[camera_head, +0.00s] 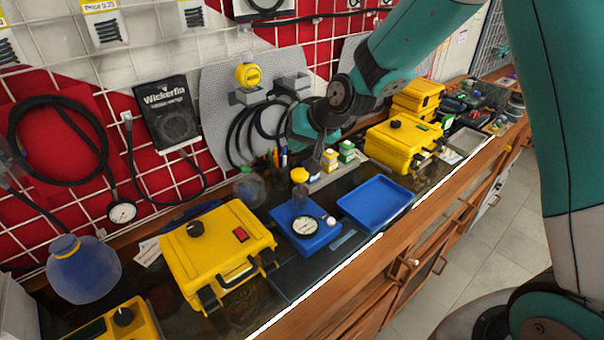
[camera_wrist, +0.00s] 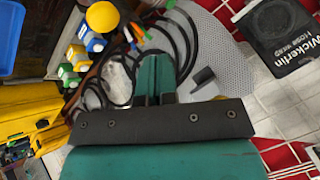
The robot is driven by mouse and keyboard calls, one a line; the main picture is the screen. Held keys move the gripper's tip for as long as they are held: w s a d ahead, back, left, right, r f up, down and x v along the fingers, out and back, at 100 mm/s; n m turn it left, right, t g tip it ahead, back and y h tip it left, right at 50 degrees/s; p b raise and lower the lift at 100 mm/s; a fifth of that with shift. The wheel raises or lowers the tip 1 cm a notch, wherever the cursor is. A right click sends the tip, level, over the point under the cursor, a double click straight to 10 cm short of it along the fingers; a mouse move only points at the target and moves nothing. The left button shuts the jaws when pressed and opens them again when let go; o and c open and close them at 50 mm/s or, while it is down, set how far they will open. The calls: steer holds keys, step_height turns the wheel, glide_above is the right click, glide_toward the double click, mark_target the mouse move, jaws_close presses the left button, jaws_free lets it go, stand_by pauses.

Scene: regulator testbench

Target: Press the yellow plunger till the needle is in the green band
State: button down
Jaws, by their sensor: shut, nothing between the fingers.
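The yellow plunger (camera_head: 299,175) stands upright over a blue regulator block on the bench, behind its round white gauge (camera_head: 304,227). The gauge needle and green band are too small to read. In the wrist view a round yellow top (camera_wrist: 103,16), apparently the plunger, shows at the upper edge, left of my fingers. My gripper (camera_wrist: 156,60) is shut and empty, its teal fingers together. In the head view my gripper (camera_head: 301,122) is above and behind the plunger, apart from it, near the wall panel; its fingertips are not clear there.
A blue tray (camera_head: 376,202) lies right of the regulator. A yellow case (camera_head: 217,252) stands to its left. Small capped bottles (camera_head: 347,151) stand behind, close to my arm. Black cables hang on the grey wall panel (camera_head: 218,92) near my gripper.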

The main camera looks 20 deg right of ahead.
steer(key=s+r+n+g+b, duration=0.1)
steer(key=s+r+n+g, duration=0.1)
steer(key=s, duration=0.8)
steer(key=s+a+r+n+g+b, duration=0.1)
steer(key=s+n, duration=0.3)
steer(key=s, duration=0.7)
steer(key=s+a+r+n+g+b, duration=0.1)
steer(key=s+r+n+g+b, duration=0.1)
steer(key=s, duration=0.9)
steer(key=shift+a+r+n+g+h, duration=0.3)
steer(key=shift+n+g, duration=0.2)
steer(key=shift+g, duration=0.3)
steer(key=shift+s, duration=0.1)
